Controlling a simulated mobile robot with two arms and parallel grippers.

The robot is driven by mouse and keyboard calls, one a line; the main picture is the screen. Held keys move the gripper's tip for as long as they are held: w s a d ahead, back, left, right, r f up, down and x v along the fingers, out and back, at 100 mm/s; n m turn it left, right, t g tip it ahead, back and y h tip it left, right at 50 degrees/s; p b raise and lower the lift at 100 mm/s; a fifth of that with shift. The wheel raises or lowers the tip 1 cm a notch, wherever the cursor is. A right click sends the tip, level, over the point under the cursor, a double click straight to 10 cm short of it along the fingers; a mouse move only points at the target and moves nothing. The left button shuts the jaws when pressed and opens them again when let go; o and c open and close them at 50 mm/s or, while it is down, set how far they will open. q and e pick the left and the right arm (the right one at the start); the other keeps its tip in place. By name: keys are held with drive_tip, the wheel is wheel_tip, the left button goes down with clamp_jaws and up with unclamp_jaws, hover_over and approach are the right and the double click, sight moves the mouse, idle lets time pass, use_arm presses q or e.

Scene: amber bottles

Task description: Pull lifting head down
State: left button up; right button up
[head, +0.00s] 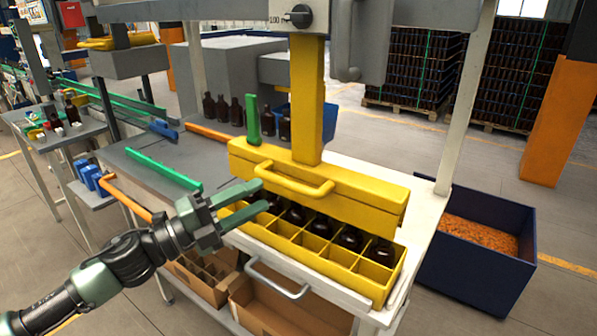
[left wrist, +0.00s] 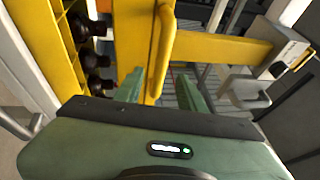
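The yellow lifting head (head: 317,185) hangs on a yellow vertical column (head: 307,100) and has a yellow bar handle (head: 295,182) on its front. Below it is a yellow divided crate (head: 310,250) with several dark bottles (head: 321,224) in its back row. My left gripper (head: 252,200) is open, with its green fingers near the left end of the handle. In the left wrist view the handle (left wrist: 163,50) passes between the two spread fingertips (left wrist: 160,90). I cannot tell whether either finger touches it. My right gripper is not in view.
The crate stands on a white table (head: 425,225) with a metal rail handle (head: 277,278) in front. Cardboard boxes (head: 270,310) sit below. A dark blue bin (head: 475,255) stands at the right. Several amber bottles (head: 237,111) stand behind at the left.

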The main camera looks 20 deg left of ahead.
sight(279, 183)
use_arm(q)
drive_tip(key=shift+w+d+r+p, duration=0.2)
drive_tip(key=shift+w+r+p, duration=0.15)
drive_tip(key=shift+p, duration=0.05)
drive_tip(key=p+x, duration=0.3)
drive_tip(key=x, duration=0.2)
drive_tip(key=shift+w+d, duration=0.25)
drive_tip(key=shift+w, duration=0.05)
drive_tip(key=shift+w+d, duration=0.2)
drive_tip(key=shift+w, duration=0.05)
drive_tip(key=shift+f, duration=0.1)
clamp_jaws()
drive_tip(key=shift+f, duration=0.15)
idle(0.6)
